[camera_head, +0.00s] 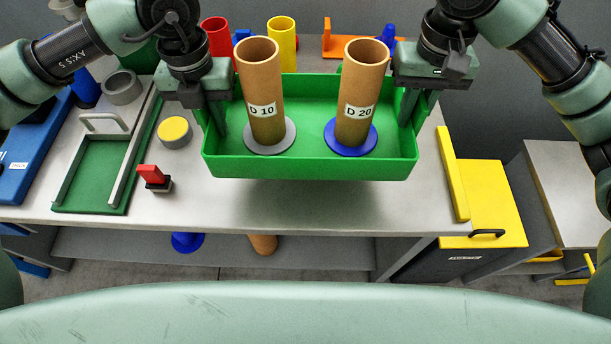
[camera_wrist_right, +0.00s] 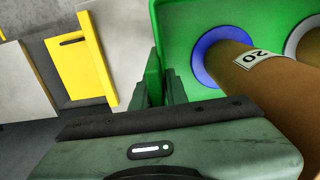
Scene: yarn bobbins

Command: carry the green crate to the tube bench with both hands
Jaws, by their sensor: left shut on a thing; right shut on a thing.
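The green crate (camera_head: 310,166) is level above the grey bench top (camera_head: 330,215), with a shadow below it. It holds a brown tube marked D 10 (camera_head: 262,85) on a grey disc (camera_head: 271,146) and one marked D 20 (camera_head: 361,85) on a blue disc (camera_head: 350,149); both tubes are upright. My left gripper (camera_head: 216,112) is shut on the crate's left wall. My right gripper (camera_head: 408,104) is shut on its right wall. In the right wrist view, the right fingers (camera_wrist_right: 163,88) straddle the crate wall (camera_wrist_right: 153,62) beside the D 20 tube (camera_wrist_right: 262,75).
Red (camera_head: 217,35) and yellow (camera_head: 282,42) cylinders stand behind the crate. A yellow bar (camera_head: 453,175) edges the bench's right end, beside a yellow-topped box (camera_head: 490,205).

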